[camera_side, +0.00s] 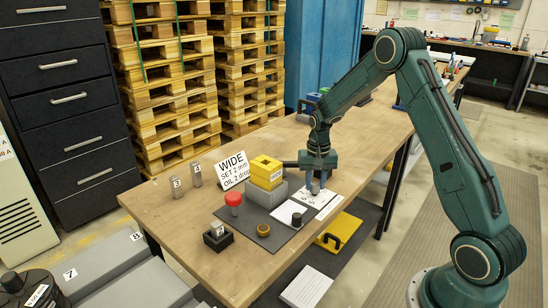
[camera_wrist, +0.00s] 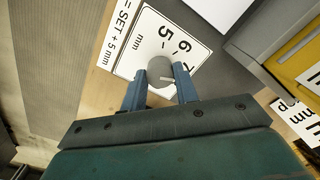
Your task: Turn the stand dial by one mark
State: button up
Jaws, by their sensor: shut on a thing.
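The stand dial (camera_wrist: 160,70) is a grey round knob with a pale pointer line, on a white card (camera_wrist: 140,40) printed with 5, 6, 7 and "mm". Its pointer is toward the lower right, near the partly hidden 7. My gripper (camera_wrist: 161,86) is shut on the dial, one blue finger on each side. In the side view my gripper (camera_side: 317,180) points down over the card at the right of the dark mat, and the dial shows small below it.
A yellow block (camera_side: 266,172) on a grey base stands left of my gripper. A sign reading "WIDE SET 2 mm OIL 2 drop" (camera_side: 232,170) stands behind. A red-topped knob (camera_side: 233,199), a black knob (camera_side: 297,219) and a brass-coloured round piece (camera_side: 263,230) are near the front.

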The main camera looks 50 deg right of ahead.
aim_at(315, 185)
jog(key=o, duration=1)
jog(key=shift+r, duration=0.1)
jog(key=shift+r, duration=6.85)
